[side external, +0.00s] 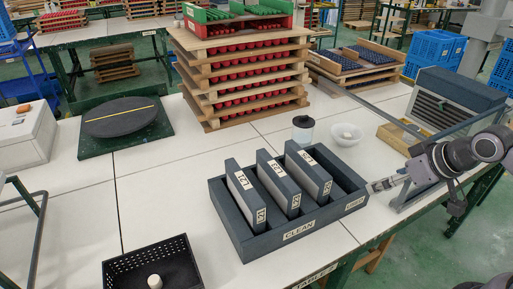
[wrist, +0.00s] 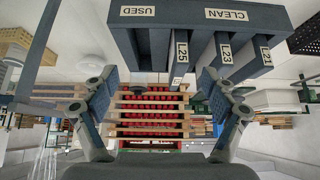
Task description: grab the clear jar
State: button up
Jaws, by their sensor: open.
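The clear jar (side external: 303,130) stands upright on the white table behind the slotted grey box (side external: 295,236) in the side external view. It has a dark top and a white bowl (side external: 346,134) stands just right of it. My gripper (side external: 374,186) is at the right end of the slotted box, in front and to the right of the jar and apart from it. In the wrist view my gripper (wrist: 158,80) shows its two fingers spread wide with nothing held between them. I cannot make out the jar clearly in the wrist view.
Stacked wooden trays with red parts (side external: 245,85) stand behind the jar. A grey rack (side external: 450,100) stands at right.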

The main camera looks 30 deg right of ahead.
dwell(0.3)
jog(key=w+d+r, duration=0.1)
jog(key=w+r, duration=0.4)
jog(key=w, duration=0.4)
jog(key=m+g+h, duration=0.2)
jog(key=m+g, duration=0.1)
jog(key=m, duration=0.1)
send_over(307, 124)
jog(key=s, duration=0.2)
notch_tip(307, 124, down, 10)
jog(key=x, duration=0.4)
jog(key=a+x, duration=0.1)
jog(key=x, duration=0.1)
jog(key=shift+f, duration=0.2)
jog(key=shift+w+a+x, duration=0.1)
jog(key=shift+a+x, duration=0.05)
jog(key=shift+x, duration=1.2)
jog(key=shift+w+a+x, duration=0.1)
jog(key=shift+w+x, duration=0.05)
jog(key=shift+x, duration=1.15)
jog(key=shift+r, duration=0.1)
jog(key=c, duration=1.8)
